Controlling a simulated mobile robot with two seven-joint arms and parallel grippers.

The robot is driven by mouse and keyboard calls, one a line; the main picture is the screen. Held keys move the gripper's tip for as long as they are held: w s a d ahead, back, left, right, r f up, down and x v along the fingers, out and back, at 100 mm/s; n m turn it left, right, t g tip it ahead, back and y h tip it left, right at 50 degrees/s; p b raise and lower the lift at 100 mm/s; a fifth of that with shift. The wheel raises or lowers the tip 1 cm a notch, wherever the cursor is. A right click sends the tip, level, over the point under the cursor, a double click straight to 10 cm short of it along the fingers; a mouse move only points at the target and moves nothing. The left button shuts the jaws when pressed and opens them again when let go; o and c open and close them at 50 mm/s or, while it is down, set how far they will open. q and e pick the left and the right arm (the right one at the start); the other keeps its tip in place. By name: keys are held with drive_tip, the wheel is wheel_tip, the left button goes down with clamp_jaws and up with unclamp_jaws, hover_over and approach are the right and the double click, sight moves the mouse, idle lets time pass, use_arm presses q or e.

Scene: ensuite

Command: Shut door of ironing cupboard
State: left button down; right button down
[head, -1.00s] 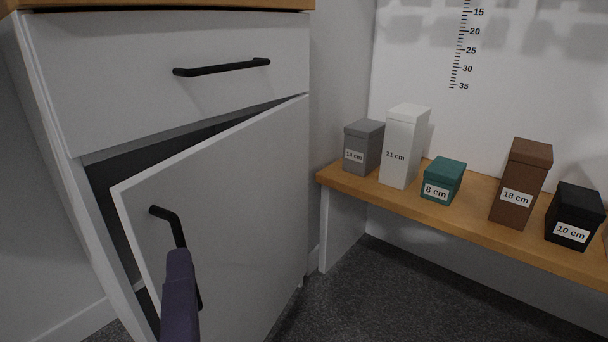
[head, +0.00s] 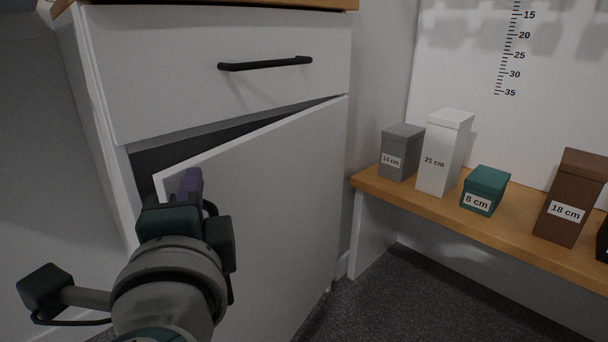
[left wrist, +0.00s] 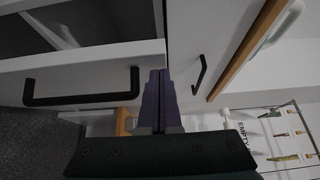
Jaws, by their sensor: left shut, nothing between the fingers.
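The white ironing cupboard (head: 230,35) stands at the left in the head view. Its lower door (head: 295,190) is ajar, with a dark gap along the top and left edges. My left gripper (head: 191,180) is shut and empty, with its purple fingers in front of the door's upper free corner. I cannot tell whether they touch it. My arm mostly hides the door's black handle in the head view. In the left wrist view, the fingers (left wrist: 159,80) point along the cupboard front, beside the door's black handle (left wrist: 82,101). My right gripper is not in view.
A closed drawer with a black bar handle (head: 266,64) is above the door. A wooden shelf (head: 440,208) at the right holds several labelled boxes, including a white one (head: 444,153) and a teal one (head: 486,189). Dark floor in front of the shelf is clear.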

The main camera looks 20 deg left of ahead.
use_arm(q)
drive_tip(key=w+a+m+t+h, duration=0.1)
drive_tip(key=w+a+h, duration=0.1)
drive_tip(key=a, duration=1)
drive_tip(key=shift+w+f+m, duration=0.2)
drive_tip(key=shift+m, duration=0.1)
drive_tip(key=shift+a, duration=0.15)
